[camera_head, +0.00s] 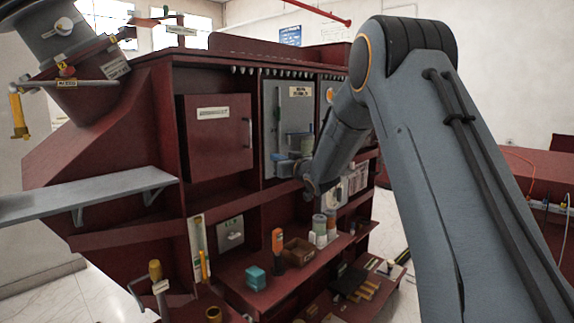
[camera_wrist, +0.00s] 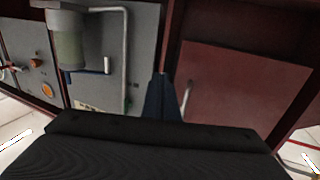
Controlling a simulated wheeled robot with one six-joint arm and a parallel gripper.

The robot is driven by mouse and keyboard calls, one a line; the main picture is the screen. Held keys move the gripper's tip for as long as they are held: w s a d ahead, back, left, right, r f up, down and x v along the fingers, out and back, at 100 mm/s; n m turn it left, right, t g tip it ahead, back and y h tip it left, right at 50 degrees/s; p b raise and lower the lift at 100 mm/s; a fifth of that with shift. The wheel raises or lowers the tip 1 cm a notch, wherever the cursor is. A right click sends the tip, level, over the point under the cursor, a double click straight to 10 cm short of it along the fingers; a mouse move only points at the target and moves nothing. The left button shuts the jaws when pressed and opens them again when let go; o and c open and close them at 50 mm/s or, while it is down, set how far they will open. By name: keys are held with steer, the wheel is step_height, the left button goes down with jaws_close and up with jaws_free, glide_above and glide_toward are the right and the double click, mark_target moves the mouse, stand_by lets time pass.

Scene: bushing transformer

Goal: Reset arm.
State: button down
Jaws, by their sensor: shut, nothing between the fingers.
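My arm rises at the right of the head view, bends at the top and comes down in front of the maroon transformer cabinet (camera_head: 152,105). Its wrist end is near the grey panel (camera_head: 296,92); I cannot make out the fingers clearly there. In the wrist view my gripper (camera_wrist: 162,80) shows as dark blue fingers close together, shut and empty. The fingers appear in front of the gap between the grey panel (camera_wrist: 135,50) and the maroon door (camera_wrist: 240,85). Whether they touch anything I cannot tell.
The closed maroon door (camera_head: 218,140) is left of the wrist. A grey side shelf (camera_head: 85,197) juts out at left. Lower shelves hold a teal box (camera_head: 256,278), an orange-handled tool (camera_head: 278,243) and a brown open box (camera_head: 298,252). A glass cylinder (camera_wrist: 70,42) hangs on the panel.

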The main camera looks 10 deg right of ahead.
steer(key=s+d+f+m+g+h, duration=0.1)
steer(key=s+d+f+g+h, duration=0.15)
steer(key=s+f, duration=0.5)
steer(key=s+d+f+m+g+h, duration=0.15)
steer(key=s+f+g, duration=0.25)
steer(key=s, duration=0.6)
steer(key=s+d+f+m+g+h, duration=0.1)
steer(key=s+d+f+g+h, duration=0.15)
steer(key=s+f, duration=0.5)
steer(key=s+f+g, duration=0.2)
steer(key=s+g, duration=0.1)
steer(key=s, duration=1.1)
steer(key=s+a+f+g, duration=0.1)
steer(key=s+f+g, duration=0.2)
steer(key=s, duration=1.1)
steer(key=shift+g+b, duration=0.4)
steer(key=shift+g, duration=0.3)
steer(key=shift+m, duration=0.25)
